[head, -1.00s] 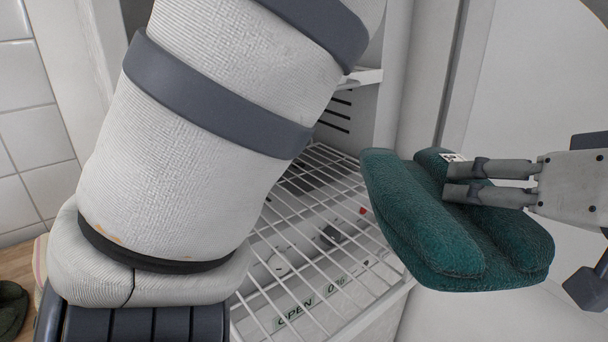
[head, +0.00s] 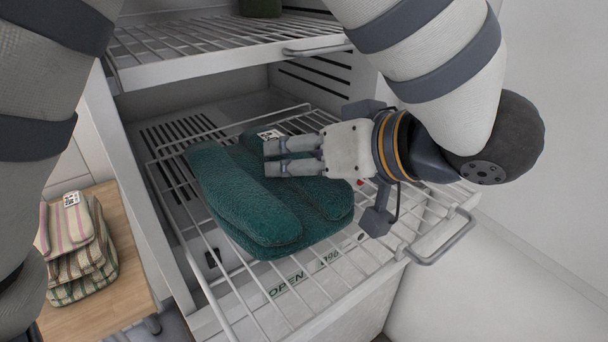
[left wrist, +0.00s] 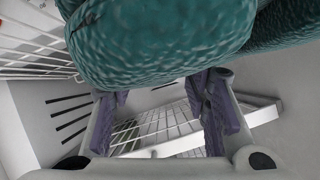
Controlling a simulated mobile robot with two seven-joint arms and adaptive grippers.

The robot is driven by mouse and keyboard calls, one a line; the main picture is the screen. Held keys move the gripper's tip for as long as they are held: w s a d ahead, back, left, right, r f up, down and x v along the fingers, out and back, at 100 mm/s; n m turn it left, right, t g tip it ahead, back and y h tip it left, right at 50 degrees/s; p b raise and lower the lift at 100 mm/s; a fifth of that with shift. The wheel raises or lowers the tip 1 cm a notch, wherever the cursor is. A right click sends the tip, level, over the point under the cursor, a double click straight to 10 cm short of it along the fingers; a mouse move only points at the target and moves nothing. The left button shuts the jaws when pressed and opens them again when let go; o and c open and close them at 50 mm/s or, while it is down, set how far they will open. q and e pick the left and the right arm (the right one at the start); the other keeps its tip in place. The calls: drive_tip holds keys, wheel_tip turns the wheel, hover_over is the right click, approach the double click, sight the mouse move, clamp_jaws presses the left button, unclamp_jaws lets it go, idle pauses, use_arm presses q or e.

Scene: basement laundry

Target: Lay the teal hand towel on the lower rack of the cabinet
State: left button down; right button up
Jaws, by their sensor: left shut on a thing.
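The teal hand towel (head: 238,200), folded thick with a small white label, is over the lower rack (head: 437,229) of the open white cabinet (head: 150,225). My left gripper (head: 267,158) is shut on the towel near its label, reaching in from the right of the head view. I cannot tell whether the towel's underside touches the rack wires. In the left wrist view the towel (left wrist: 160,40) fills the top, close by the fingers (left wrist: 163,112). The towel hides the rack's middle. My right gripper does not show.
An upper wire rack (head: 230,66) hangs above, with a dark green thing (head: 260,7) on it. Striped folded cloths (head: 80,250) are stacked on a wooden surface (head: 120,300) at left. Bare wires show around the towel, mostly at the front and right.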

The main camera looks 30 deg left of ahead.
sight(361, 192)
use_arm(q)
wheel_tip(361, 192, down, 5)
drive_tip(key=shift+f, duration=0.15)
drive_tip(key=c, duration=0.8)
unclamp_jaws()
drive_tip(key=shift+c, duration=0.2)
drive_tip(key=v, duration=1.2)
